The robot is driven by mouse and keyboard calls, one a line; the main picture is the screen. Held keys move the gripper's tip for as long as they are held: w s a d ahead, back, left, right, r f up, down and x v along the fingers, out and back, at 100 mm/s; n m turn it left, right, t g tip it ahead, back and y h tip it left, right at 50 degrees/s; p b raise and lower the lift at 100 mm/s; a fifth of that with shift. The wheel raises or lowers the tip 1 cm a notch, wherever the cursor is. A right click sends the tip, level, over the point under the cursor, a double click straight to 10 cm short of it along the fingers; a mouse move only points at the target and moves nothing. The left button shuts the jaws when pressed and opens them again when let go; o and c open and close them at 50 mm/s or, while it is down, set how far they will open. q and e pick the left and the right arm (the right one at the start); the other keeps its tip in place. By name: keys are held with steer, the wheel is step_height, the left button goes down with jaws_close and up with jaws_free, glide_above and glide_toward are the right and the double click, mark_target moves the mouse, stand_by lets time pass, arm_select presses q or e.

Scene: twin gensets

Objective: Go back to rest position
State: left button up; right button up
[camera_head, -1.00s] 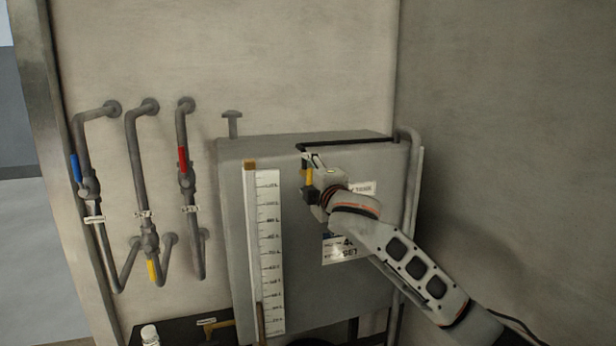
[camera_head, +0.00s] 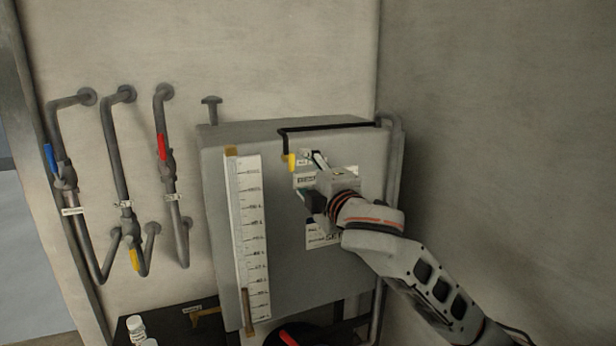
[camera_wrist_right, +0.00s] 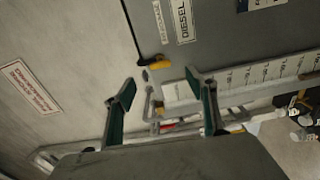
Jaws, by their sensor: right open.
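My right gripper (camera_head: 308,177) is open and empty in front of the upper right part of the grey diesel tank (camera_head: 218,220). In the right wrist view its two fingers with green inner pads stand wide apart (camera_wrist_right: 161,85), with nothing between them. A small yellow handle (camera_head: 291,162) hangs from the black pipe (camera_head: 330,127) at the tank's top, just left of the gripper and apart from it. The yellow handle also shows beyond the fingers in the right wrist view (camera_wrist_right: 158,62). My left gripper is not in view.
A white level scale (camera_head: 247,220) runs down the tank's front. Pipes with blue (camera_head: 50,158), red (camera_head: 162,147) and yellow (camera_head: 134,260) valve handles are on the wall at left. A white bottle (camera_head: 137,327) stands low at front. A bare wall (camera_head: 500,130) rises at right.

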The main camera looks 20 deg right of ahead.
steer(key=shift+s, duration=0.35)
steer(key=shift+f, duration=0.1)
steer(key=s+a+f+m+g+y, duration=0.1)
steer(key=s+f+m, duration=0.1)
steer(key=f, duration=1)
steer(key=s+a+f+m+g, duration=0.1)
steer(key=s+f+m+g, duration=0.15)
steer(key=f, duration=0.85)
steer(key=s+a+f+m+g+y, duration=0.1)
steer(key=s+f+m, duration=0.15)
steer(key=f, duration=0.95)
steer(key=s+d+f+m+g, duration=0.2)
steer(key=s+f+m, duration=0.4)
steer(key=s+f, duration=1.8)
steer(key=shift+s+m+g+h, duration=0.35)
steer(key=shift+s+g, duration=0.2)
steer(key=shift+s, duration=0.25)
